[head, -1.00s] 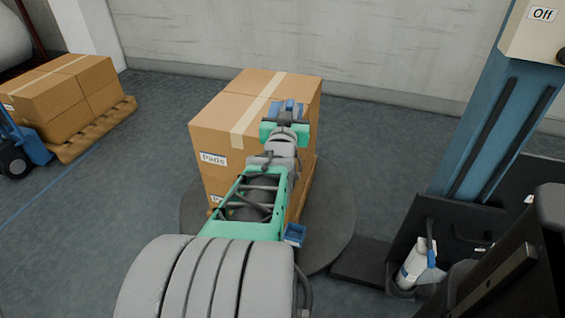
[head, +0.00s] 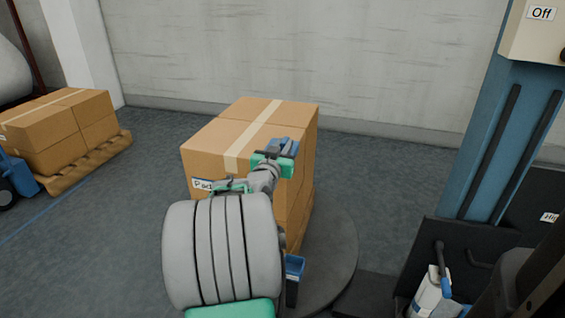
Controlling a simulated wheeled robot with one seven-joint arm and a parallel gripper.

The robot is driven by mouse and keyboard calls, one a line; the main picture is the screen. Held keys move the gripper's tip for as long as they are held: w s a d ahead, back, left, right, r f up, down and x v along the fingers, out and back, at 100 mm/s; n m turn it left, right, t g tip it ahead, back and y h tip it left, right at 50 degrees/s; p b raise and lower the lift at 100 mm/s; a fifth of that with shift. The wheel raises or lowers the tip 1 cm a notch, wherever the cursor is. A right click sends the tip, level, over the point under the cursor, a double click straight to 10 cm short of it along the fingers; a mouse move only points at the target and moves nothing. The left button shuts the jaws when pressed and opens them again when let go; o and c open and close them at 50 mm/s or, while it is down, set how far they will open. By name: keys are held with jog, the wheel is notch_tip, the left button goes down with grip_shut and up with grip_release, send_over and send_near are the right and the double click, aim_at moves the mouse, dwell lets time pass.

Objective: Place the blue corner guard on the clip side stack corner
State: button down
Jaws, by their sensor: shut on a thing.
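The stack of brown cartons (head: 213,145) stands on a round dark turntable (head: 335,262), with pale tape over its top and a partly covered "Pads" label in front. My gripper (head: 277,156) is shut on the blue corner guard (head: 284,146), at the right part of the stack's top. The guard shows as a small blue piece beyond the green-and-dark gripper. I cannot tell whether it touches the cartons. My arm hides part of the stack's front and its lower part. No clip can be made out clearly on the stack.
A blue machine column (head: 487,150) with an "Off" sign (head: 541,13) stands at the right. A white bottle (head: 433,296) sits at its base. A small blue holder (head: 295,266) is near the stack's front right. Other cartons (head: 65,126) stand on a pallet (head: 92,166) at left.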

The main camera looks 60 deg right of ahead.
jog(key=f, duration=0.2)
jog(key=f+b, duration=0.1)
jog(key=shift+w+d+f, duration=0.1)
jog(key=shift+w+f, duration=0.15)
jog(key=shift+f, duration=0.05)
jog(key=shift+f, duration=0.15)
jog(key=c, duration=1.4)
grip_release()
jog(key=shift+o, duration=0.2)
